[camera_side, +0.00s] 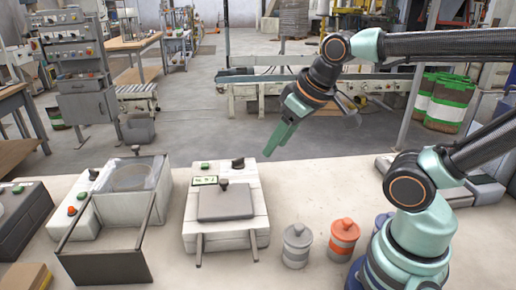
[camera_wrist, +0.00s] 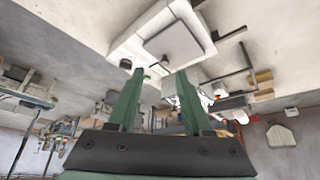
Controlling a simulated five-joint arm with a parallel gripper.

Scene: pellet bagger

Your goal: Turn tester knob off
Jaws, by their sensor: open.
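The tester, a white box (camera_side: 228,236) with a grey lid plate, stands on the pale bench left of centre in the side view. The tester (camera_wrist: 165,32) shows beyond the fingertips, upside down, with a dark knob (camera_wrist: 125,63) near the left finger.
Left of the tester is a machine with a clear cover (camera_side: 134,176) and a dark front frame (camera_side: 105,266). A grey canister (camera_side: 297,245), an orange canister (camera_side: 343,240) and a blue-grey one stand to the right. Bench between tester and canisters is clear.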

